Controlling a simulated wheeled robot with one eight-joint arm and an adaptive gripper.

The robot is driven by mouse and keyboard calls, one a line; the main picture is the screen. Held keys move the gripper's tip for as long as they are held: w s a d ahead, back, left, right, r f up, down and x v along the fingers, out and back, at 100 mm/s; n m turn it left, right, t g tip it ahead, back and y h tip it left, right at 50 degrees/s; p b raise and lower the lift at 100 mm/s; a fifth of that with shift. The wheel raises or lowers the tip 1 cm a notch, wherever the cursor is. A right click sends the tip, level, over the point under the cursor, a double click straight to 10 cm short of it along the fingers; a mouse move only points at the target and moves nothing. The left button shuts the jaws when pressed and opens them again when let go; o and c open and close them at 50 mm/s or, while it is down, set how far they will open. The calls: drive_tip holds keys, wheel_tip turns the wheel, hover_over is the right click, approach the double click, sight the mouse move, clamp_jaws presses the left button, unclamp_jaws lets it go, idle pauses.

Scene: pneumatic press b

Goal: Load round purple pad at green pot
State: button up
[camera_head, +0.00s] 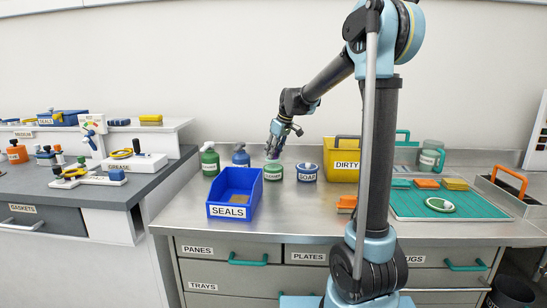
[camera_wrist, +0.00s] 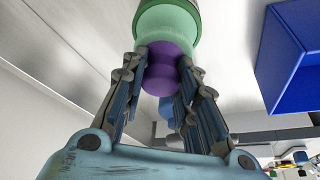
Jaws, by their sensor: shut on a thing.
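A light green labelled pot (camera_head: 273,173) stands on the steel counter, right of the blue SEALS bin. My gripper (camera_head: 273,150) points down just above it, with its fingers shut on a round purple pad (camera_head: 272,156). In the wrist view the purple pad (camera_wrist: 166,76) sits between the fingertips of my gripper (camera_wrist: 164,72). There the green pot (camera_wrist: 167,22) lies directly beyond the pad, and the two meet in the picture. I cannot tell whether the pad is touching the pot or how far inside it is.
The blue SEALS bin (camera_head: 230,211) stands front left, and the blue-and-white SOAP pot (camera_head: 307,173) stands close right. Green (camera_head: 210,160) and blue (camera_head: 241,156) bottles stand left, behind the bin. The yellow DIRTY bin (camera_head: 342,172) is farther right.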

drive_tip(key=shift+r, duration=1.95)
